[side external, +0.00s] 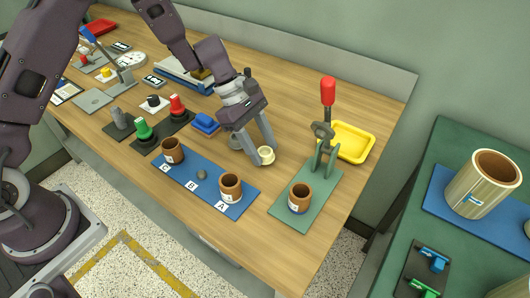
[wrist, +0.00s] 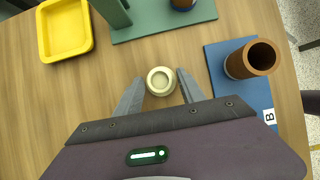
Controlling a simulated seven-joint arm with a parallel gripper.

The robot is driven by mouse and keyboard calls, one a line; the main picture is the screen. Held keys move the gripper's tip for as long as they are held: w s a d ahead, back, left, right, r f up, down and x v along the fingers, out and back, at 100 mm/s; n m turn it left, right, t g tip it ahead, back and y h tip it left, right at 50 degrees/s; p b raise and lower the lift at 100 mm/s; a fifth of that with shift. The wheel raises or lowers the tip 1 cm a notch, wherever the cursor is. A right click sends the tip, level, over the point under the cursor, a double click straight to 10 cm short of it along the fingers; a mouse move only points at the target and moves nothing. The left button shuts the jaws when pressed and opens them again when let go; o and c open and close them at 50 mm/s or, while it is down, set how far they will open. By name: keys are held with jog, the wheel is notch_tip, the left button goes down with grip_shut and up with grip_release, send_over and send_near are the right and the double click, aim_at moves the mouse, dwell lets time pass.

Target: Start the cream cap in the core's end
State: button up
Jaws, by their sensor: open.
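The cream cap (side external: 266,156) is a small round cup-like piece on the bare wood table. The wrist view shows the cap (wrist: 160,81) from above, between the fingertips. My gripper (side external: 262,156) is open and low, with one finger on each side of the cap; I cannot tell whether either finger touches it. A brown core (side external: 300,198) with a pale label stands upright on the green press plate (side external: 286,213). Two more brown cores stand on the blue mat (side external: 195,184), one near A (side external: 231,186) and one near C (side external: 172,151).
A lever press with a red handle (side external: 328,91) rises at the back of the green plate. A yellow tray (side external: 366,151) sits behind it. Red and green knobbed tools stand left. Bare wood lies around the cap.

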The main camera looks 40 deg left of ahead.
aim_at(262, 150)
jog(key=shift+c, duration=0.5)
grip_shut()
jog(key=shift+r, duration=2.55)
jog(key=shift+c, duration=1.5)
grip_release()
jog(key=c, duration=0.6)
jog(key=shift+o, duration=0.2)
jog(key=s+d+r+n, duration=0.1)
jog(key=s+d+r, duration=0.2)
jog(key=d, duration=0.4)
jog(key=s+d+r, duration=0.3)
jog(key=s+d, duration=0.1)
jog(key=d, duration=0.3)
jog(key=shift+w+a+f+n+t, duration=0.1)
jog(key=shift+a+f+t, duration=0.05)
jog(key=shift+f, duration=0.5)
jog(key=shift+w+a+f+n+t, duration=0.1)
jog(key=shift+a+f, duration=0.05)
jog(key=shift+f, duration=0.45)
jog(key=shift+a+f+n+t, duration=0.1)
jog(key=shift+a+f+t, duration=0.05)
jog(key=shift+f, duration=0.5)
